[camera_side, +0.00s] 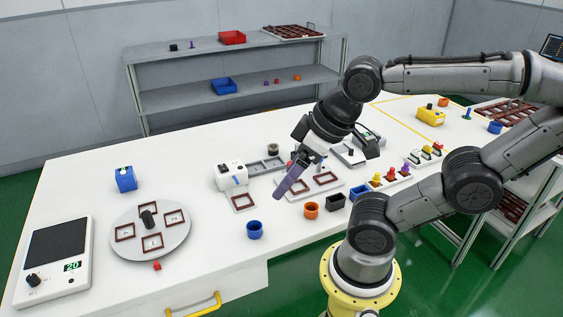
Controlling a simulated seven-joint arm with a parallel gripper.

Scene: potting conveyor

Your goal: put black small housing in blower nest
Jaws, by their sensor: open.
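A small black open-topped square housing (335,201) stands on the white table near its front edge, right of an orange round cup. A white machine (231,176) at mid-table has a brown-framed nest (243,202) in front of it; it looks like the blower nest, and I see nothing in it. My gripper (290,172) points down and left over the middle of the table, above and left of the black housing. It is open, and I see no housing held. A long purple piece shows at its tip; I cannot tell whether it is a finger.
An orange cup (311,210) and a blue cup (254,229) stand near the front edge. A white plate with brown frames (316,186) lies below my gripper. A round turntable (178,241) is at left. Coloured knobs (390,176) stand at right. The back left is mostly clear.

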